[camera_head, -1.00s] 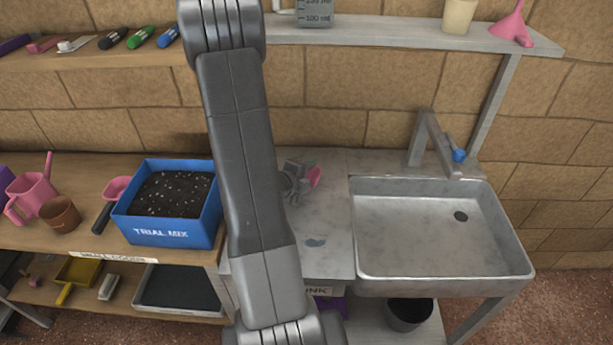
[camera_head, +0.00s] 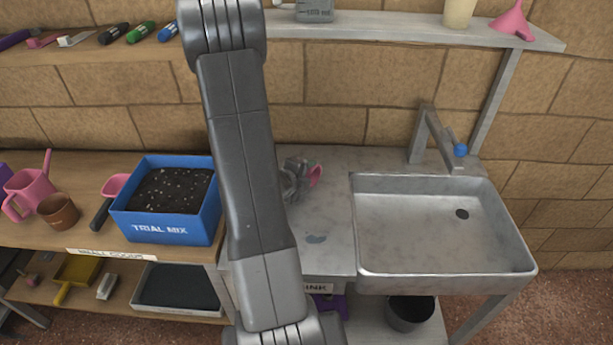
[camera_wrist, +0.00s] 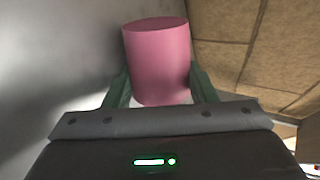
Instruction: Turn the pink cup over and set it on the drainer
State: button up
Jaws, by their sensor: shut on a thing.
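The pink cup (camera_wrist: 158,62) is between the two green fingers of my gripper (camera_wrist: 161,88) in the wrist view, and the gripper is shut on it. One round end of the cup points away from the gripper; I cannot tell for sure whether it is the mouth or the base. In the head view my gripper (camera_head: 297,181) is over the metal counter left of the sink, with the cup's pink end (camera_head: 316,176) showing at its right, tilted sideways. My arm hides part of the counter. I cannot make out a drainer.
The sink (camera_head: 440,281) and its tap (camera_head: 430,130) are to the right. A blue box of soil (camera_head: 160,229) stands left of my arm. A shelf (camera_head: 400,32) runs above at the back.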

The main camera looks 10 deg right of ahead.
jog(key=shift+s+a+f, duration=0.1)
jog(key=shift+s+f, duration=0.35)
jog(key=shift+f, duration=0.4)
jog(key=o, duration=1.2)
jog(key=shift+c, duration=0.2)
jog(key=shift+o, duration=0.8)
jog(key=r+v, duration=0.1)
jog(key=v, duration=1.3)
jog(key=shift+w, duration=0.4)
jog(key=shift+r, duration=0.1)
jog(key=x, duration=1)
jog(key=shift+s+a, duration=0.1)
